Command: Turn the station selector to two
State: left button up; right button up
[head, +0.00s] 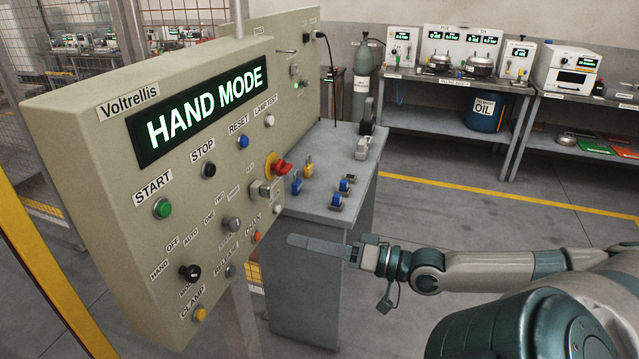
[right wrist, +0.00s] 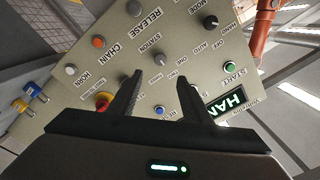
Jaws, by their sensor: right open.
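The control panel (head: 110,160) stands at the left in the head view, its display reading HAND MODE. The station selector is a small grey knob (head: 232,224) low on the panel, with labels ONE and TWO above it. In the right wrist view the selector (right wrist: 160,59) shows upside down, just beyond and between my fingers. I cannot tell which label it points at. My right gripper (head: 292,240) is open and empty, facing the panel, apart from the knob. It also shows in the right wrist view (right wrist: 160,78). My left gripper is out of view.
Close to the selector are the black mode knob (head: 190,272), the orange chain button (head: 257,237) and the red emergency stop (head: 281,167). A grey cabinet (head: 320,285) with small blue and yellow parts stands behind. A bench (head: 450,85) is farther back.

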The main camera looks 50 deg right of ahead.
jog(key=shift+v, duration=1.15)
